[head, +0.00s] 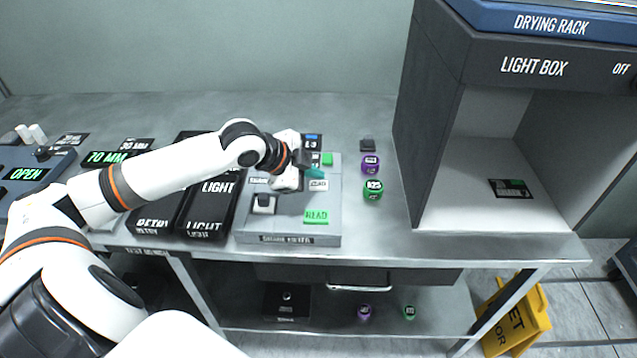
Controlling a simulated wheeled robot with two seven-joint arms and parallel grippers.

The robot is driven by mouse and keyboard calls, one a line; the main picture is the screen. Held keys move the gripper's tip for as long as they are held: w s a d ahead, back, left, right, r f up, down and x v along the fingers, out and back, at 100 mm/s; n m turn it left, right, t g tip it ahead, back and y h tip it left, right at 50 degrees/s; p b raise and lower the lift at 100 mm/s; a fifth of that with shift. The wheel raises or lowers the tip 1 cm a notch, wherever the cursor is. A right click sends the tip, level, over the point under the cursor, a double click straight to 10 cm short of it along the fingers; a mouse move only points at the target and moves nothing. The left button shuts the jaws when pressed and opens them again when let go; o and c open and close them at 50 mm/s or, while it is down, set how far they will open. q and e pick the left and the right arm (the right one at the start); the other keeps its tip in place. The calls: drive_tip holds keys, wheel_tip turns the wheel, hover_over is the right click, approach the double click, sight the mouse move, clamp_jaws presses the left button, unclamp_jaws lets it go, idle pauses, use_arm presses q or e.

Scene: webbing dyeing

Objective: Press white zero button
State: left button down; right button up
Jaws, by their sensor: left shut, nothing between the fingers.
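A grey meter box (291,239) stands on the bench in the middle. A small white button or label (318,185) is on the right part of its top; its lettering is too small to read. My left gripper (314,173) is shut and empty, its teal tip right at the far edge of this white piece. I cannot tell whether it touches. A green READ button (316,216) lies nearer the front of the box. My gripper and wrist hide part of the box's top. My right gripper is out of view.
Black boxes marked LIGHT (216,205) stand left of the meter. Purple (370,163) and green (373,189) pots stand to its right. A large light box (432,120) fills the right. Bare bench lies between pots and light box.

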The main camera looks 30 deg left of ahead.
sight(314, 187)
use_arm(q)
drive_tip(key=shift+f, duration=0.1)
drive_tip(key=shift+f, duration=0.3)
drive_tip(key=shift+f, duration=0.5)
idle(0.9)
drive_tip(key=shift+r+p, duration=0.9)
drive_tip(key=shift+p, duration=0.55)
wheel_tip(314, 187, up, 5)
drive_tip(key=p, duration=0.5)
drive_tip(key=shift+r+p, duration=0.1)
drive_tip(key=shift+p, duration=0.3)
